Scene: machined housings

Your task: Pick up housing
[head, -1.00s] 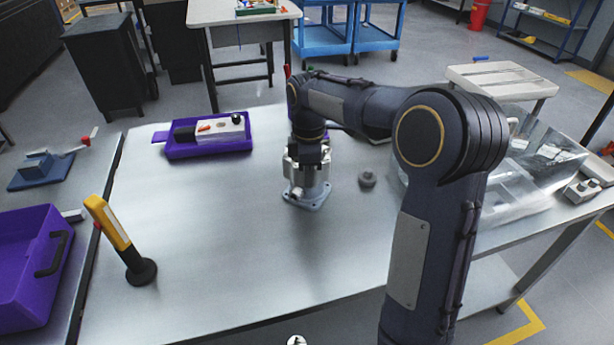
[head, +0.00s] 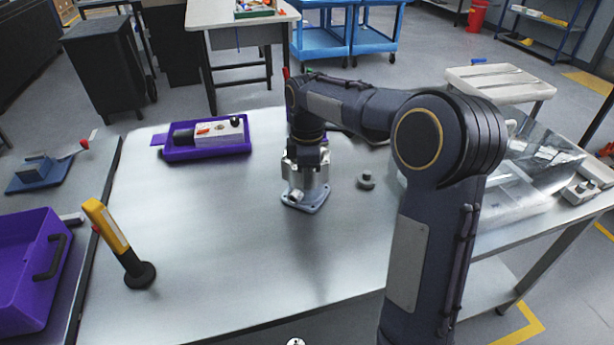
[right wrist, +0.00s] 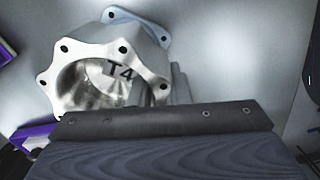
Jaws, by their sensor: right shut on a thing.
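The housing (head: 305,190) is a silvery machined part with a flat square flange at its base. It is upright at the middle of the metal table, under my right gripper (head: 307,155). My right gripper points down and is shut on the housing's upper part. In the right wrist view the housing (right wrist: 100,70) shows an open round bore, a scalloped flange with bolt holes and the mark "T4". I cannot tell whether the base touches the table. My left gripper is not in view.
A purple tray (head: 178,156) with a device lies at the back left. A yellow lamp (head: 118,240) stands front left, near a purple bin (head: 30,270). A small grey knobbed part (head: 366,180) and a clear box (head: 535,165) are to the right. The front middle table is clear.

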